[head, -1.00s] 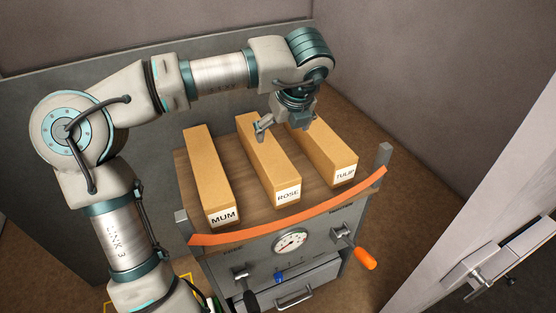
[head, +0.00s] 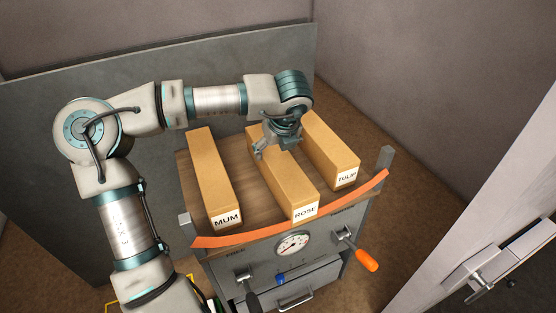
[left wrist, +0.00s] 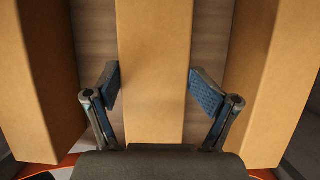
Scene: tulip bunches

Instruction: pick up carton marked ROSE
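The ROSE carton (head: 282,178) is a long tan box lying between two like cartons on a wooden top, its labelled end at the front edge. My left gripper (head: 268,150) is over its back part, pointing down. In the left wrist view the carton (left wrist: 153,75) runs between the two blue-padded fingers (left wrist: 156,88), one along each side. The fingers are spread. Contact is not clear. My right gripper is not in view.
The MUM carton (head: 212,178) lies to the left and the TULIP carton (head: 331,152) to the right. The wooden top (head: 250,208) has an orange curved rail (head: 290,224) at its front. Below are a gauge (head: 293,243) and an orange-handled lever (head: 366,260).

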